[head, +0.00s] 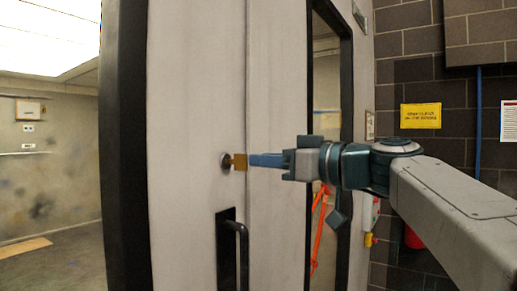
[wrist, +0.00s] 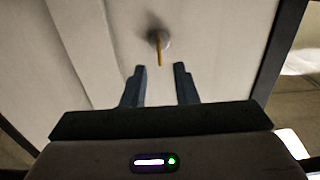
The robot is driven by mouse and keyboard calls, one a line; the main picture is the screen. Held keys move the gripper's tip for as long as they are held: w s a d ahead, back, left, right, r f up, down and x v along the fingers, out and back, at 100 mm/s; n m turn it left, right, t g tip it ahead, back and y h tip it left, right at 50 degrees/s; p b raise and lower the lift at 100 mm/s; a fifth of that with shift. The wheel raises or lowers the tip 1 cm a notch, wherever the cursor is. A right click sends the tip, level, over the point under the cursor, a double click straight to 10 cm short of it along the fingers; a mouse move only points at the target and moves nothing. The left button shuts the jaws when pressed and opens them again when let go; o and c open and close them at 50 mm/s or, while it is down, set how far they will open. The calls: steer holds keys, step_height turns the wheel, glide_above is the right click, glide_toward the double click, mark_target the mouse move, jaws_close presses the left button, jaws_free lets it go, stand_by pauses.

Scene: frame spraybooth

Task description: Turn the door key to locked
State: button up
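The door (head: 190,110) is a pale panel with a dark edge. A brass key (head: 240,162) sits in a round metal lock (head: 226,161) above the door's black handle. In the wrist view the key (wrist: 159,52) appears edge-on as a thin yellow strip below the round lock (wrist: 158,38). My gripper (head: 252,161) reaches in from the right, its blue fingertips close to the key in the head view. In the wrist view my gripper (wrist: 159,70) is open, with the key's end roughly centred at the gap between the fingertips. The fingers do not visibly touch the key.
A black pull handle (head: 236,250) stands out from the door just below the lock. A dark-framed window (head: 327,90) is to the right. An orange strap (head: 319,230) hangs below my arm. An open room lies to the left.

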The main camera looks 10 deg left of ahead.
mark_target(241, 158)
steer(key=p+x, duration=0.2)
steer(key=x, duration=0.4)
steer(key=shift+w+a, duration=0.1)
steer(key=shift+a, duration=0.15)
jaws_close()
